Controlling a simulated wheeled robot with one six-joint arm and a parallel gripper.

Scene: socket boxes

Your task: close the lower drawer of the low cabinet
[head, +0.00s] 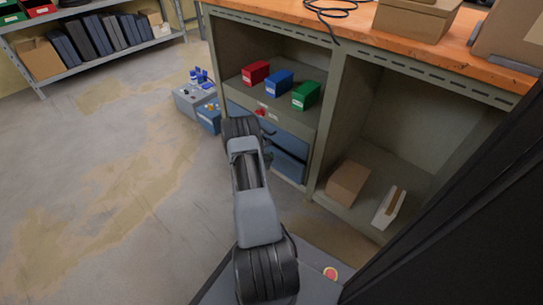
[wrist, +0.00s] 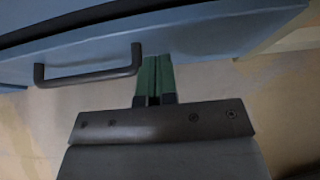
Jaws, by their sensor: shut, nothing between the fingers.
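The low cabinet's blue drawers (head: 290,166) sit under the bench's left bay, partly hidden behind my arm in the head view. In the wrist view, a blue drawer front (wrist: 215,38) spans the top of the picture and carries a dark bar handle (wrist: 88,76). I cannot tell for sure which drawer this is, or how far it stands out. My gripper (wrist: 153,62) is shut and empty, with its green fingers reaching the front's lower edge, right of the handle. I cannot tell whether they touch it. The gripper is hidden in the head view.
Red (head: 255,73), blue (head: 279,83) and green (head: 306,95) boxes stand on the shelf above the drawers. A brown carton (head: 348,183) and a white box (head: 389,207) occupy the right bay. Grey and blue boxes (head: 208,117) stand left of the cabinet. Floor further left is clear.

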